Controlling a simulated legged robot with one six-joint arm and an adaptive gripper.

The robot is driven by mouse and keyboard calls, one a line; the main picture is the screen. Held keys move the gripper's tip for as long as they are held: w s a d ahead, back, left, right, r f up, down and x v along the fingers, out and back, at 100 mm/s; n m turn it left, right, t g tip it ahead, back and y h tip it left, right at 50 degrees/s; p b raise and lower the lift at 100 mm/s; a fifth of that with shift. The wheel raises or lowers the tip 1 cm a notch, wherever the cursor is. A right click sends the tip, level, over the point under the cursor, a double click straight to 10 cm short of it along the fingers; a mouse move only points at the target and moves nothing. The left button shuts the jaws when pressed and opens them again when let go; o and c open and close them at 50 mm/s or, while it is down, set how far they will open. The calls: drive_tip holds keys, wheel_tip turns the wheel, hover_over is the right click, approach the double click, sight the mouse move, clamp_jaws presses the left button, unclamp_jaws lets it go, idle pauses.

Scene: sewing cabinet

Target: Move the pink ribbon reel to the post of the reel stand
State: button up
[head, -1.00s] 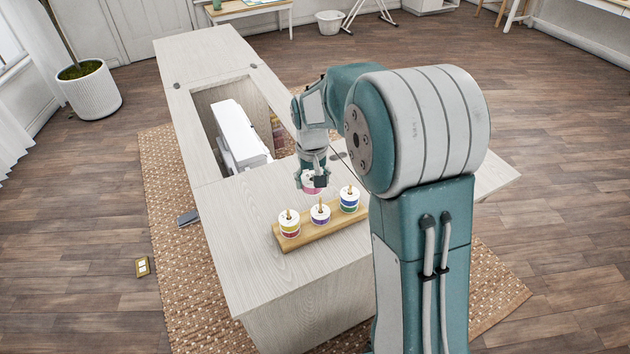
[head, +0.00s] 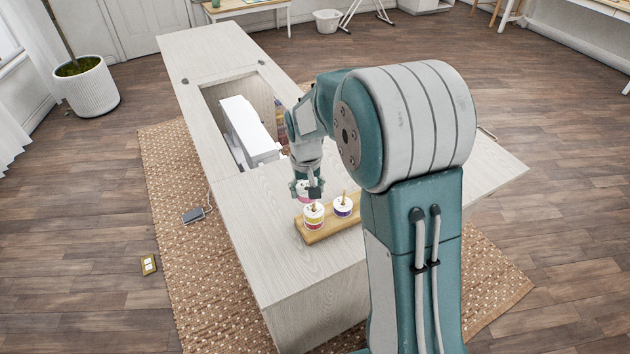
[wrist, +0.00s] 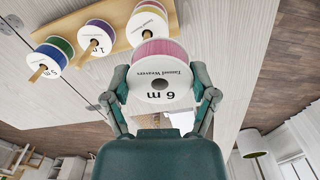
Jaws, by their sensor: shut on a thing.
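The pink ribbon reel (head: 304,186), with white ends, is held in my gripper (head: 307,193) above the cabinet top. In the wrist view the pink reel (wrist: 160,52) sits between both fingers, its white end with a centre hole facing the camera. The wooden reel stand (head: 312,239) lies just in front of it in the head view. A yellow-and-red reel (head: 314,222) and a purple reel (head: 343,206) sit on its posts. The wrist view also shows a green-and-blue reel (wrist: 62,46) on it. An empty post is not clearly visible.
The pale cabinet top (head: 268,240) is clear left of the stand. An open well holds a white sewing machine (head: 245,130) behind my gripper. My arm hides the stand's right end in the head view.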

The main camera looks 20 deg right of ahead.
drive_tip(key=shift+a, duration=0.2)
drive_tip(key=shift+d, duration=1.6)
drive_tip(key=shift+s+a+f, duration=0.1)
drive_tip(key=shift+a+f, duration=0.15)
drive_tip(key=shift+a, duration=0.35)
drive_tip(key=shift+a+f, duration=0.25)
drive_tip(key=shift+a, duration=0.35)
drive_tip(key=shift+d+f, duration=0.3)
drive_tip(key=shift+d, duration=0.6)
drive_tip(key=shift+a, duration=0.85)
drive_tip(key=shift+d, duration=0.6)
drive_tip(key=shift+d, duration=0.15)
drive_tip(key=shift+a, duration=0.25)
drive_tip(key=shift+f, duration=1.45)
